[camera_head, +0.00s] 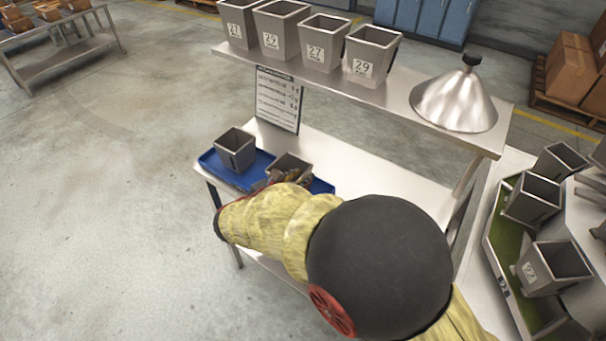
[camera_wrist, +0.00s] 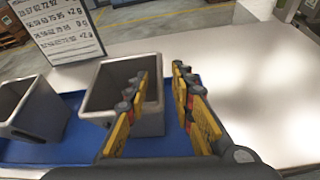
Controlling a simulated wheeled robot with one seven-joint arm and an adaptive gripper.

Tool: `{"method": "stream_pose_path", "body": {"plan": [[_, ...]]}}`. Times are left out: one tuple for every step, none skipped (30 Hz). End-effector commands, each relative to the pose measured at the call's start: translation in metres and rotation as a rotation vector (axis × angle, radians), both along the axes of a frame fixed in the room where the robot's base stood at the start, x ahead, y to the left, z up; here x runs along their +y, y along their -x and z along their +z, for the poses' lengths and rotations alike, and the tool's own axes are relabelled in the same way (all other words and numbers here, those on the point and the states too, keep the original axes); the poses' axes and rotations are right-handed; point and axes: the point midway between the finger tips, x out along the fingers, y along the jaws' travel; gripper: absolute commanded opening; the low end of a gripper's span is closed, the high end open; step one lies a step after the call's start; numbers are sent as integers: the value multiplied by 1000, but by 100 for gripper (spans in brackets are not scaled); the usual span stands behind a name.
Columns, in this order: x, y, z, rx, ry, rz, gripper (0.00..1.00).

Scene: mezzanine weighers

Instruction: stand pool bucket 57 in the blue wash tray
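A grey square bucket (camera_wrist: 125,85) stands upright on the blue wash tray (camera_wrist: 75,148). It also shows beyond my arm in the head view (camera_head: 290,160), its lower part hidden. No number is readable on it, so I cannot tell if it is bucket 57. A second grey bucket (camera_head: 236,150) stands in the left part of the tray (camera_head: 216,172). My gripper (camera_wrist: 160,85) has its fingers apart. In the wrist view, the left finger overlaps the bucket's opening and the right finger is past its right side. I cannot tell whether they touch the wall.
Numbered buckets (camera_head: 283,32) and a metal cone lid (camera_head: 456,100) stand on the shelf (camera_head: 400,100) above the bench. A notice board (camera_head: 278,99) stands behind the tray. The bench top (camera_head: 375,175) is clear on the right.

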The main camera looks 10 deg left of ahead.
Motion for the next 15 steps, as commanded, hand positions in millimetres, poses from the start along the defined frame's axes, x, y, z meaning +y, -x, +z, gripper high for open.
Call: {"method": "stream_pose_path", "body": {"plan": [[5,10,8,-1,1,4,24],[7,16,11,-1,0,4,24],[10,23,14,-1,-1,5,24],[12,29,17,-1,-1,5,24],[14,34,19,-2,0,5,24],[16,42,22,-1,0,4,24],[18,46,24,0,1,4,24],[20,52,26,-1,0,5,24],[21,57,28,-1,1,3,24],[23,62,30,-1,1,3,24],[25,65,31,0,0,3,24],[26,70,33,0,0,3,24],[27,73,34,0,0,3,24],[28,75,35,-1,0,2,24],[29,78,36,-1,0,1,24]]}}
